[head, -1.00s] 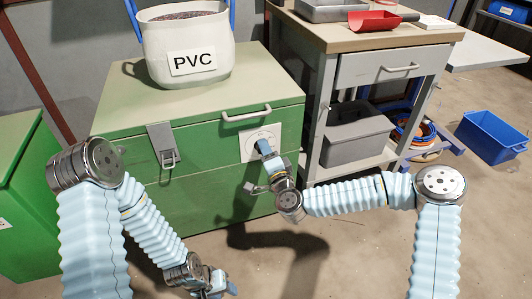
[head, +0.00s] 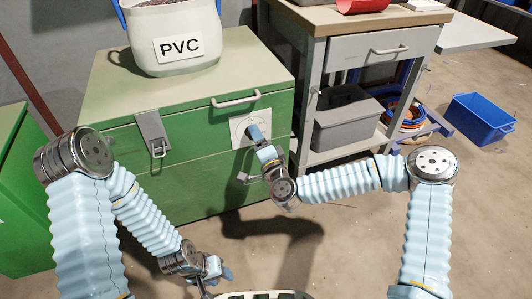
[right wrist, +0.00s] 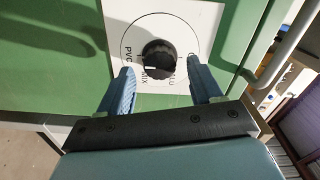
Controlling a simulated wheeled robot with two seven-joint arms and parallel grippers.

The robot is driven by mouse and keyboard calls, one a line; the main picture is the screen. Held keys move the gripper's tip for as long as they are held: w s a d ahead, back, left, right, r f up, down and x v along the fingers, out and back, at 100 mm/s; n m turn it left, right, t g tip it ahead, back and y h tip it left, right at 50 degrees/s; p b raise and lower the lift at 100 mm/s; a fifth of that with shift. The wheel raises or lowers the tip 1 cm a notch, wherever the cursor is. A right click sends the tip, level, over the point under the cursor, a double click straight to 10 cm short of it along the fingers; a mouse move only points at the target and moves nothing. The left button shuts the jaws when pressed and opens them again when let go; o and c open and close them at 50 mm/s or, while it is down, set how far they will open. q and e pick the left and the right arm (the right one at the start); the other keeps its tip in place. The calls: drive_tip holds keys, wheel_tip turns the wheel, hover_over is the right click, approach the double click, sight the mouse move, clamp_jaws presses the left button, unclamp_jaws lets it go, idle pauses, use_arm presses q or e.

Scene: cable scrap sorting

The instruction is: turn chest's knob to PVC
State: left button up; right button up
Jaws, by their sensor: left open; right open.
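The green chest (head: 200,165) stands at centre left in the head view, with a white dial plate (head: 237,124) at the right of its front. In the right wrist view the black round knob (right wrist: 160,58) sits on that plate, with PVC at its left and MIX below. The knob's white mark is at its lower side, near MIX. My right gripper (right wrist: 158,84) is open, its blue fingers either side of the knob's lower part, with gaps; contact does not show. In the head view this gripper (head: 257,138) covers the knob. My left gripper (head: 214,270) is open, low before the chest.
A white PVC bucket (head: 172,38) stands on the chest, whose front has a latch (head: 153,132) and a handle (head: 236,101). A workbench with a drawer (head: 377,56) is close on the right. A blue crate (head: 480,119) lies on the floor further right.

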drive_tip(key=v, duration=1.2)
drive_tip(key=shift+s, duration=0.3)
drive_tip(key=shift+d+p, duration=0.1)
drive_tip(key=shift+p, duration=0.2)
drive_tip(key=s+a+f+n+g+y+p, duration=0.1)
drive_tip(key=s+a+f+n+g+p, duration=0.1)
drive_tip(key=s+f+n+g+p, duration=0.65)
drive_tip(key=s+d+f+n+g+h+p, duration=0.1)
drive_tip(key=s+d+f+g+h+p, duration=0.1)
drive_tip(key=s+d+f+g, duration=0.5)
drive_tip(key=shift+s+d+f+g+h, duration=0.3)
drive_tip(key=shift+s+d+g, duration=0.15)
drive_tip(key=shift+s+d, duration=0.65)
drive_tip(key=shift+a+r, duration=0.1)
